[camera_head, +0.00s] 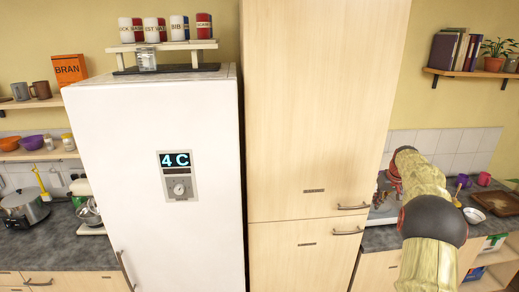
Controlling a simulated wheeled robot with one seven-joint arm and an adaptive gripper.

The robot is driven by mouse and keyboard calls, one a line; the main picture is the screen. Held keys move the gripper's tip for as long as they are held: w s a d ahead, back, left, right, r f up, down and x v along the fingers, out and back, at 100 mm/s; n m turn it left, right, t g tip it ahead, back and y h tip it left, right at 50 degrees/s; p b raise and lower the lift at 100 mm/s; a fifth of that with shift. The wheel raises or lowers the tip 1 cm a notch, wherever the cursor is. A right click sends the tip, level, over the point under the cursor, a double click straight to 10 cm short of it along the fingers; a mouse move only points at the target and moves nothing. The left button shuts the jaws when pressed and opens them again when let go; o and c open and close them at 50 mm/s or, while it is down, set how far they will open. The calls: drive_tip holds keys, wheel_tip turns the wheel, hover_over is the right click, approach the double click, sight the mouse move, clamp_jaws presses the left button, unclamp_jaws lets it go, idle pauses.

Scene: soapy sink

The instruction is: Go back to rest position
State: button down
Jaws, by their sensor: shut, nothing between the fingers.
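My arm (425,177) rises from the bottom right of the head view, with a dark round joint (435,219) between its pale yellow links. It stands in front of the right counter and beside the tall wooden cabinet. The upper link bends away, and I cannot make out any fingers at its end. My gripper is not clearly visible. Small reddish and brown shapes (382,198) show left of the arm, too small to identify.
A white fridge (120,190) with a "4 C" display stands left of the tall wooden cabinet (310,110). The left counter (50,245) holds a pot (22,208). The right counter (380,240) holds a white bowl (474,215), cups (484,179) and a brown tray (497,203).

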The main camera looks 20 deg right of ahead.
drive_tip(key=s+a+f+m+g, duration=0.2)
drive_tip(key=s+a+f, duration=0.3)
drive_tip(key=s+f, duration=0.1)
drive_tip(key=s+a+b, duration=0.4)
drive_tip(key=s+a, duration=0.3)
drive_tip(key=a, duration=0.6)
drive_tip(key=s+a+b, duration=0.4)
drive_tip(key=s+a, duration=0.3)
drive_tip(key=a, duration=0.5)
drive_tip(key=s+a+f+n+t+b, duration=0.1)
drive_tip(key=s+a+f+n+b, duration=0.1)
drive_tip(key=s+a+b, duration=0.4)
drive_tip(key=s+a+f+n+t+y+b, duration=0.1)
drive_tip(key=s+a+f+n+t+b, duration=0.1)
drive_tip(key=s+a+b, duration=0.5)
drive_tip(key=s+a+f+n, duration=0.1)
drive_tip(key=s+a, duration=0.4)
drive_tip(key=a, duration=0.3)
drive_tip(key=shift+a+f+t, duration=0.3)
drive_tip(key=shift+a, duration=0.05)
drive_tip(key=shift+s, duration=0.15)
